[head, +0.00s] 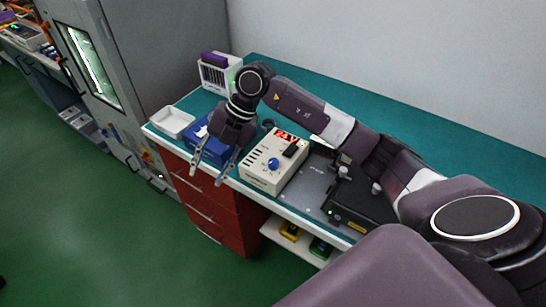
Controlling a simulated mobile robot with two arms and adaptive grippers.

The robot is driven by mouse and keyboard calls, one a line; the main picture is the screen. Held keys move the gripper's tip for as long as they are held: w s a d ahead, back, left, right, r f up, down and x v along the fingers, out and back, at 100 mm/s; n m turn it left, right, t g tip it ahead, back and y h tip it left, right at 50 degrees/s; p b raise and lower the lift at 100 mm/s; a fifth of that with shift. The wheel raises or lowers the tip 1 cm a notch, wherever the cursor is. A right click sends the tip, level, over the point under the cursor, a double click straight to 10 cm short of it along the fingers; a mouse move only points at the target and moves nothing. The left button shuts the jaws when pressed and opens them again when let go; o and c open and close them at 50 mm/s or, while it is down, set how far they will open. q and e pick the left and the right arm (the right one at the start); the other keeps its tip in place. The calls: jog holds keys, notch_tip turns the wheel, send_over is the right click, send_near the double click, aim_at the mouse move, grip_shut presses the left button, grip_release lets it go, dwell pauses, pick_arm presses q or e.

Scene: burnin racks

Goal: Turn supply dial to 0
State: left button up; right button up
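The supply is a cream box (262,178) on the teal bench, with a red lit display (287,136) on its top. Its blue dial (273,163) sits on the face towards me; the pointer mark is too small to read. My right gripper (209,172) hangs fingers down at the bench's front edge, left of the supply and apart from the dial. Its two fingers are spread and nothing shows between them. My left gripper is not in view.
A blue box (207,150) stands close behind my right gripper. A white tray (172,122) lies at the bench's left end. A grey plate (307,185) and black device (362,205) lie right of the supply. A grey cabinet (150,55) stands left.

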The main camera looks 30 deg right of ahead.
aim_at(274, 161)
jog(key=d+m+h, duration=0.1)
jog(key=d+h, duration=0.1)
jog(key=d, duration=0.3)
jog(key=d+r+m+g+h, duration=0.1)
jog(key=d+h, duration=0.1)
jog(key=d, duration=0.4)
jog(key=s+d+r+m+h, duration=0.1)
jog(key=d+h, duration=0.1)
jog(key=d, duration=0.4)
jog(key=shift+d+g, duration=0.15)
jog(key=shift+g, duration=0.15)
jog(key=shift+d+f+m+h, duration=0.1)
jog(key=shift+d+m+h, duration=0.2)
jog(key=shift+d+h, duration=0.1)
jog(key=f+p, duration=0.2)
jog(key=f, duration=0.4)
jog(key=shift+s, duration=0.2)
jog(key=shift+f, duration=0.75)
grip_shut()
